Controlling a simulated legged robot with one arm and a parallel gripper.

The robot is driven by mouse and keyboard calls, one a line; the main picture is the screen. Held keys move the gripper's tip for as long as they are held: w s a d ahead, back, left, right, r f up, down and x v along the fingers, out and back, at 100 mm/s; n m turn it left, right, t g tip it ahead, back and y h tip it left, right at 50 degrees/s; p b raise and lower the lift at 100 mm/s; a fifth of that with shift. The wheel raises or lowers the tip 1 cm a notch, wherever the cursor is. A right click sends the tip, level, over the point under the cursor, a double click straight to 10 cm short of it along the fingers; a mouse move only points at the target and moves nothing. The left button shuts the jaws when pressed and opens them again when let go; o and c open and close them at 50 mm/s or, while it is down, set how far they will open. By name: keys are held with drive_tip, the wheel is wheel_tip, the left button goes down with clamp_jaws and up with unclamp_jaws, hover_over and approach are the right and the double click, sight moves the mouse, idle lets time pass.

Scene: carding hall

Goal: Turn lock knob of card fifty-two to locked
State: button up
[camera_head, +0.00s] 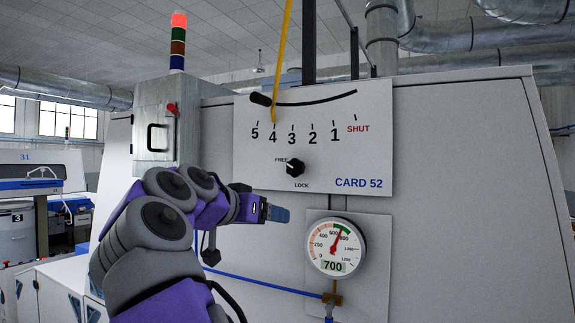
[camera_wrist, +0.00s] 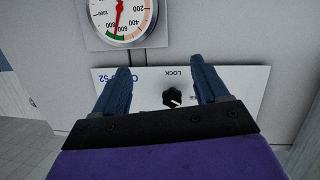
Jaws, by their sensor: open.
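The lock knob (camera_head: 295,168) is a small black knob on the white CARD 52 panel (camera_head: 360,120), between the labels FREE, upper left, and LOCK, below. Its white mark points up-left toward FREE. My gripper (camera_head: 279,214) is open and empty, below and left of the knob, its fingers pointing right. In the wrist view the panel is upside down. The knob (camera_wrist: 173,97) shows between the two blue fingers of my gripper (camera_wrist: 160,64), nearer the right finger. No contact with the knob is visible.
A round gauge (camera_head: 336,246) reading 700 sits on a plate below the panel. A curved slot with a black end (camera_head: 260,99) and a yellow rod (camera_head: 282,60) are above the knob. A grey box with a red switch (camera_head: 172,109) is left. A blue hose (camera_head: 255,282) runs low.

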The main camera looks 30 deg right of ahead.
wheel_tip(320, 180, up, 4)
drive_tip(key=w+a+m+t, duration=0.1)
drive_tip(key=w+m, duration=0.1)
drive_tip(key=m+t+h+p, duration=0.1)
drive_tip(key=m+t+p, duration=0.15)
drive_tip(key=m, duration=0.35)
approach(293, 168)
drive_tip(key=x, duration=0.3)
drive_tip(key=s+p+x, duration=0.1)
drive_tip(key=shift+w+d+f, duration=0.1)
drive_tip(key=shift+w+d, duration=0.15)
drive_tip(key=shift+d, duration=0.35)
drive_tip(key=w, duration=0.2)
drive_tip(key=w+d+p, duration=0.1)
drive_tip(key=w, duration=0.1)
drive_tip(key=shift+d, duration=0.2)
drive_tip(key=d, duration=0.2)
drive_tip(key=w+d+p, duration=0.1)
drive_tip(key=d, duration=0.1)
drive_tip(key=shift+w+d, duration=0.15)
drive_tip(key=shift+d, duration=0.2)
drive_tip(key=shift+a, duration=0.85)
drive_tip(key=c, duration=0.3)
drive_tip(key=shift+c, duration=0.9)
drive_tip(key=shift+d, duration=0.25)
drive_tip(key=c, duration=0.3)
drive_tip(key=shift+c, duration=1.3)
